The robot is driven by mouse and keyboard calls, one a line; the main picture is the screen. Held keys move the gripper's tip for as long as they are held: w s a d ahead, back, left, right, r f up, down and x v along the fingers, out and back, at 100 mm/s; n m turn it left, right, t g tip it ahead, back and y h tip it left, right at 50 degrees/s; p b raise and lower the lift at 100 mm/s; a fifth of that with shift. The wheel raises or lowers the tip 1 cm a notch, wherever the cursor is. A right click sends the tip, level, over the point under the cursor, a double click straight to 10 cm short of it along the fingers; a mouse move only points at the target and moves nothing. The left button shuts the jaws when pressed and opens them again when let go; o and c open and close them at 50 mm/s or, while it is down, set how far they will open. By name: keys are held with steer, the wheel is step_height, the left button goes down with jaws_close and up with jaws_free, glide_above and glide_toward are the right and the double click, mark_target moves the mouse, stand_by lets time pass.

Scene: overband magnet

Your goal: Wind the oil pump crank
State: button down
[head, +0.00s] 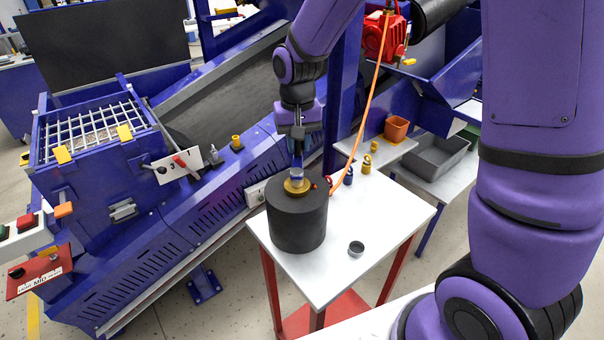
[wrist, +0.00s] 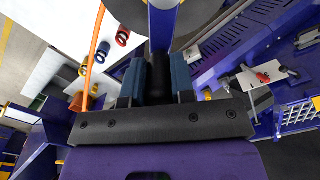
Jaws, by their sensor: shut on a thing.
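A black drum (head: 297,222) stands on a white-topped table, with a brass collar (head: 297,187) on its top. My gripper (head: 297,172) points down just above that collar. In the wrist view my gripper (wrist: 158,80) has its blue fingers shut on a black upright grip (wrist: 159,72), which looks like the crank handle. The fingers hide most of it, and I cannot make out a crank arm in the head view. An orange hose (head: 370,105) runs from a red unit (head: 382,36) down to the drum's right side.
The white table (head: 388,215) is clear at front right except for a small dark cup (head: 356,249). Blue and yellow ringed pieces (head: 367,164) stand behind the drum. A blue conveyor frame (head: 172,230) lies close on the left. A grey tray (head: 437,158) is at right.

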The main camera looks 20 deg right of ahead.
steer(key=shift+s, duration=0.15)
steer(key=shift+s+d, duration=0.5)
steer(key=shift+d, duration=0.3)
steer(key=shift+s+d, duration=0.1)
steer(key=shift+s+d, duration=0.55)
steer(key=shift+s, duration=0.15)
steer(key=c, duration=0.8)
jaws_free()
steer(key=shift+s, duration=0.15)
steer(key=shift+o, duration=0.2)
